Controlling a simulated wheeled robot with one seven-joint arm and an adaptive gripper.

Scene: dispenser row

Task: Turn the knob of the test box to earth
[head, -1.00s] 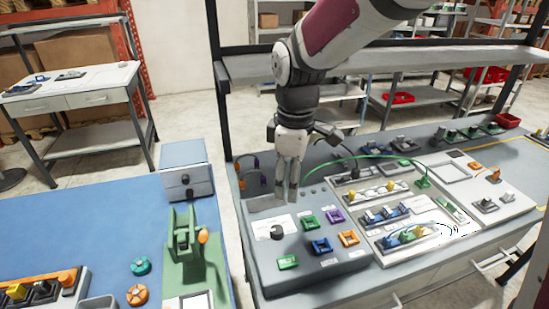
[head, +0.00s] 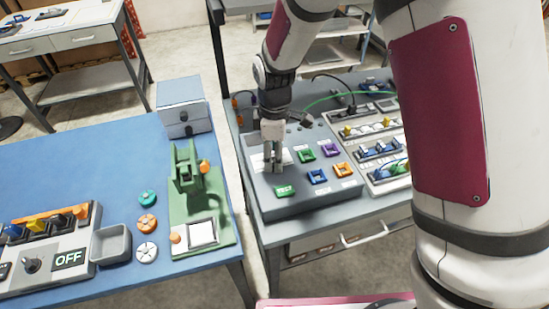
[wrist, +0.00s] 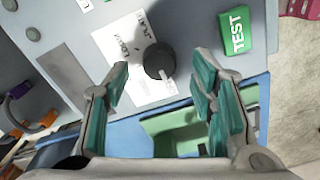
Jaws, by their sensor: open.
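The test box (head: 318,205) is a low grey box with coloured sockets and a green TEST button (head: 285,190). The button also shows in the wrist view (wrist: 236,32). The box's round black knob (wrist: 160,62) stands on a white printed label (wrist: 125,45) and has a pale mark on its lower edge; the label's words are hard to read. My gripper (head: 273,158) is over the box's left part, pointing down, and hides the knob in the head view. In the wrist view my gripper (wrist: 162,76) is open, with its teal-padded fingers either side of the knob and gaps visible.
A panel with cables and rows of switches (head: 375,150) adjoins the box on the right. On the blue bench (head: 80,175) at left stand a green fixture (head: 200,185), a grey-blue box (head: 183,105) and another switch box reading OFF (head: 68,260). A gap separates the benches.

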